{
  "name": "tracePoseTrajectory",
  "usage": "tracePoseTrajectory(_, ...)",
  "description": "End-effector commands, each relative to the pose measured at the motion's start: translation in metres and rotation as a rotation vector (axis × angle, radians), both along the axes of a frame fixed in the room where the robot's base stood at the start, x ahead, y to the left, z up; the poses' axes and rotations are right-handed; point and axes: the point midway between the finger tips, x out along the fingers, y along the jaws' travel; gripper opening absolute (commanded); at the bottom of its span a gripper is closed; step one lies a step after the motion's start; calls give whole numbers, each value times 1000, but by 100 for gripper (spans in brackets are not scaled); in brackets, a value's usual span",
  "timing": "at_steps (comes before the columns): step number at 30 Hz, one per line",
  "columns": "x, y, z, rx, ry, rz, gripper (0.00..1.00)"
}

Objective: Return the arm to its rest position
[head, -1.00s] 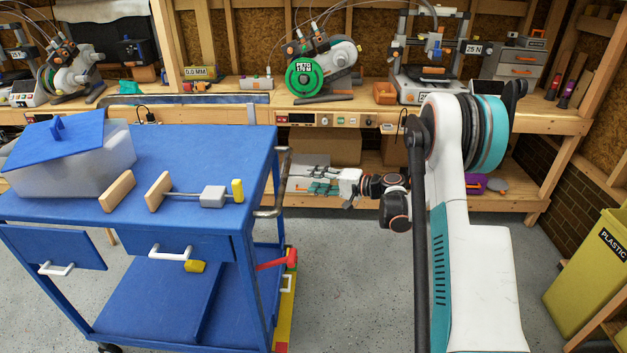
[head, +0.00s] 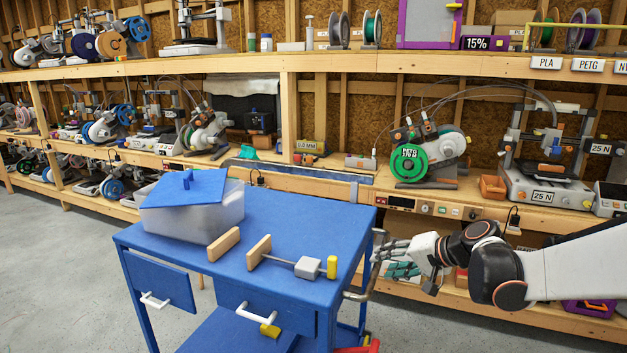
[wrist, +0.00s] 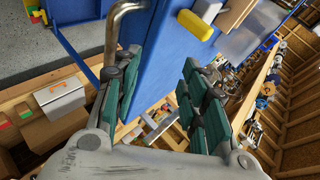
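My gripper (head: 390,260) is just right of the blue cart, near the cart's metal push handle (head: 357,293). In the wrist view my gripper (wrist: 160,85) has its green-padded fingers spread apart with nothing held between them. The push handle (wrist: 118,32) shows close to the left finger there, and I cannot tell whether they touch. My white forearm comes in from the right edge of the head view, lying roughly level.
The blue cart (head: 300,222) carries a lidded bin (head: 195,213), wooden blocks, and a grey block with a yellow end (head: 331,267). A long wooden bench (head: 470,207) with printers stands behind. Grey floor (head: 50,270) is free at left.

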Motion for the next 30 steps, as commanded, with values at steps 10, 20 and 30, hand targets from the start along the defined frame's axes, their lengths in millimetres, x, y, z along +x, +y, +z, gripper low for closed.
tracePoseTrajectory(10,-100,33,31,-255,14,70,40)
tracePoseTrajectory(20,-197,35,34,-504,1,127,40)
tracePoseTrajectory(30,-281,4,19,-768,-27,132,40)
